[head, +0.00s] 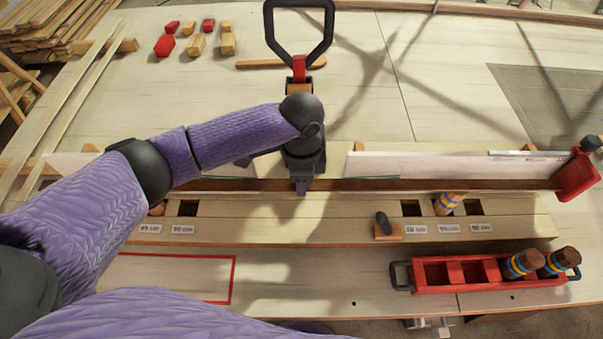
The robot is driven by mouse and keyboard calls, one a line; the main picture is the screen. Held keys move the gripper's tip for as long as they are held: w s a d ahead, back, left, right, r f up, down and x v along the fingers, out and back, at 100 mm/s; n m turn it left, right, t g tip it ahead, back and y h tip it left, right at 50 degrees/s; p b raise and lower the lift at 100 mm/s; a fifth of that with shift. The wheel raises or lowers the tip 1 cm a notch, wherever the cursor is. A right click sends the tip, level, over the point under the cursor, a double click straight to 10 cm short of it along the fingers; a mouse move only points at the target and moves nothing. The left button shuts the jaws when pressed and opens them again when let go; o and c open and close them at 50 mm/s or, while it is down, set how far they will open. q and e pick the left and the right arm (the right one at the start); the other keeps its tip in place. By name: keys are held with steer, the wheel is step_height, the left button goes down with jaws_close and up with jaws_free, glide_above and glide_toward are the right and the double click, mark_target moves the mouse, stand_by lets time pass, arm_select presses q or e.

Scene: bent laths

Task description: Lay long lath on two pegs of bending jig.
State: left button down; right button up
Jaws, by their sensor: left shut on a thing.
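The bending jig (300,232) is a long pale wooden beam with square holes and small labels. A peg with blue and yellow bands (449,203) stands in its right part. A second peg (157,209) at the left is mostly hidden by my arm. A long, thin brown lath (450,185) runs left to right along the jig's far side. My left gripper (302,190) points down and is shut on it near the middle. I cannot tell whether the lath touches the pegs. My right gripper is not in view.
A red tray (432,289) with two banded pegs (522,263) stands front right. Pale boards (450,165) stand behind the lath, with a red end piece (577,177) at right. Pale laths (80,89) lie left.

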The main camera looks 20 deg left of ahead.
arm_select(q)
steer(key=shift+f, duration=0.3)
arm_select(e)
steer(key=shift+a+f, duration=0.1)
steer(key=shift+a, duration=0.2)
arm_select(q)
steer(key=shift+f, duration=0.4)
steer(key=shift+c, duration=0.4)
jaws_free()
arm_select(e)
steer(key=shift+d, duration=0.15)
arm_select(q)
steer(key=shift+r+p, duration=1.5)
steer(key=shift+p, duration=0.05)
steer(key=shift+r+p, duration=1.55)
steer(key=shift+p, duration=0.1)
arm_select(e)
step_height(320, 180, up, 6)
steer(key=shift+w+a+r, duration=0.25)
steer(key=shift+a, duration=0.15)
